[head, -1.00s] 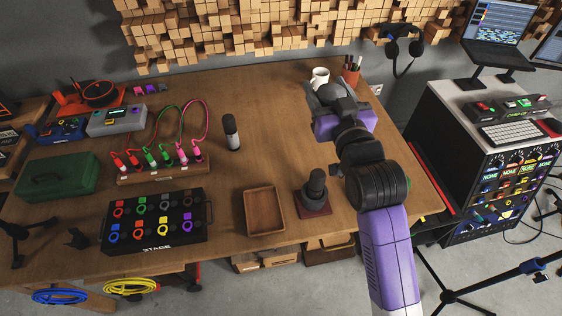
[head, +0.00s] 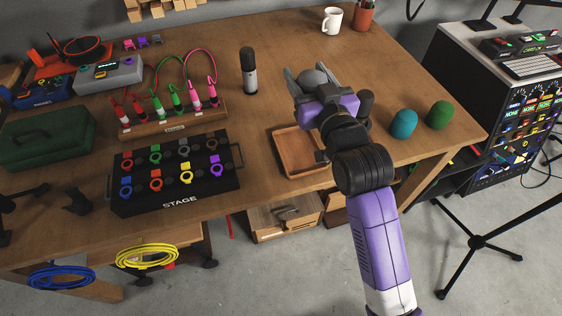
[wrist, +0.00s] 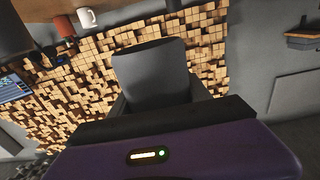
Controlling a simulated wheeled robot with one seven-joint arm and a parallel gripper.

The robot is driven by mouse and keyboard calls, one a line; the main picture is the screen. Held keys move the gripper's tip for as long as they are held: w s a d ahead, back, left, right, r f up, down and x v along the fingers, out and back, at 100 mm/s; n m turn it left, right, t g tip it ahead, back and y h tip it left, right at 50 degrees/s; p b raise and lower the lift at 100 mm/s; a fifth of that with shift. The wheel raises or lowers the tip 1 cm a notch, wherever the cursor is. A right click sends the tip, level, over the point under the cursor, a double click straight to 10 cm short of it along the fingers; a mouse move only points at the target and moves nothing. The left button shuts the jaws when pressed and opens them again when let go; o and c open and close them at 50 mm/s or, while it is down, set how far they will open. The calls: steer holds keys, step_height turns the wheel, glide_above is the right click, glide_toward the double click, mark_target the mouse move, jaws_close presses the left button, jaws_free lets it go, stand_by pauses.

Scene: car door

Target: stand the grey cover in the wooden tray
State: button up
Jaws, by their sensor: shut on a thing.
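The grey cover (head: 314,76) is rounded and dark. It sits between the fingers of my gripper (head: 312,78), which is shut on it and holds it up over the table. In the wrist view the cover (wrist: 152,72) is a dark grey shape between the two fingers. The wooden tray (head: 291,152) is shallow and lies near the table's front edge. My gripper and the cover appear beyond the tray, above its far side. The tray's right part is hidden behind my arm. No contact between cover and tray shows.
A microphone (head: 249,72) stands left of my gripper. A teal cover (head: 404,124) and a green cover (head: 440,115) stand to the right. A dark upright piece (head: 366,104) is partly hidden by my arm. The black STAGE box (head: 175,185) lies left of the tray.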

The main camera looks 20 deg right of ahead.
steer(key=shift+a+f+b, duration=0.15)
steer(key=shift+f+b, duration=1.1)
steer(key=shift+f, duration=8.6)
steer(key=shift+f, duration=0.2)
steer(key=o, duration=1.3)
steer(key=shift+r, duration=0.15)
